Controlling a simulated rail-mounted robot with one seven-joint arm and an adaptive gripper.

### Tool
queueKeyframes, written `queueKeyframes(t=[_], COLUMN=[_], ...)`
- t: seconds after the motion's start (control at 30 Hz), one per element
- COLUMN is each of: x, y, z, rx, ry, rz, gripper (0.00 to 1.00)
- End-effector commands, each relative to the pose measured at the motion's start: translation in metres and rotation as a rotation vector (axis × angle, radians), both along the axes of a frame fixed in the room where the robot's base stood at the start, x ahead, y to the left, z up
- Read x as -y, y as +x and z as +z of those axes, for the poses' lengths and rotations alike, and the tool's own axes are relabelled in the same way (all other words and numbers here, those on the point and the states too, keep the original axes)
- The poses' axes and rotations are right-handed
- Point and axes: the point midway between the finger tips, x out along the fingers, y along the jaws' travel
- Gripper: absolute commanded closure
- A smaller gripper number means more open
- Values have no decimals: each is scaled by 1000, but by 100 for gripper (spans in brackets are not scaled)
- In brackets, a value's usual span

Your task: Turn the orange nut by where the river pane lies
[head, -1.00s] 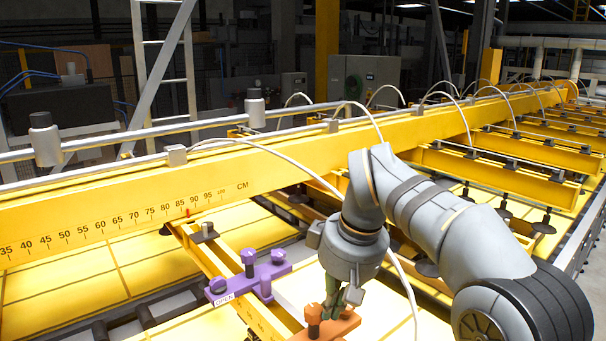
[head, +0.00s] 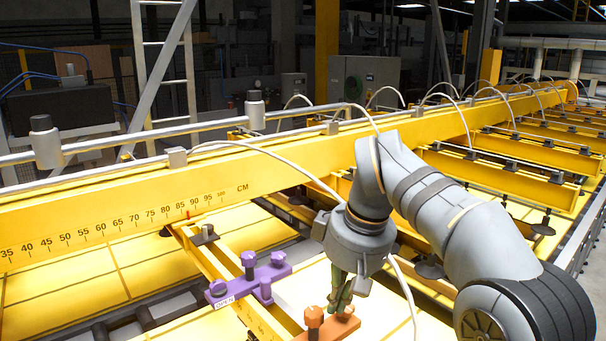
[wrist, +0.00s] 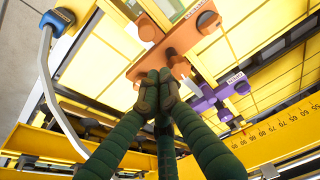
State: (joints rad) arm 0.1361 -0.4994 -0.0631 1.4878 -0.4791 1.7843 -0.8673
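An orange bracket (head: 340,329) with orange nuts is at the bottom of the head view, cut off by the edge. One orange nut (head: 314,318) stands upright left of my gripper (head: 339,300). The wrist view shows the orange bracket (wrist: 168,46) with several nuts, one (wrist: 178,66) just beyond my fingertips (wrist: 157,88). My green fingers are drawn together, tips close or touching, with nothing seen between them. A purple bracket (head: 252,282) with knobs and an OPEN label lies to the left. I cannot tell which pane is the river pane.
A long yellow beam (head: 130,205) with a centimetre scale crosses behind the brackets. A white hose (head: 402,285) hangs close to the right of my gripper. Yellow-lit panes (head: 150,265) lie below. Yellow cross arms (head: 500,170) with suction cups stand at right.

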Motion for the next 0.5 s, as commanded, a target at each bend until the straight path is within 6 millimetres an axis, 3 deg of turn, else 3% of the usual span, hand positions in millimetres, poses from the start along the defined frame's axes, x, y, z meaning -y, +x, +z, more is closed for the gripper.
queueKeyframes(t=[0.23,0.5], x=[0,0], y=[1,0], z=[29,34], rx=[2,-1], ry=[0,1], rz=[0,-1], gripper=[100,100])
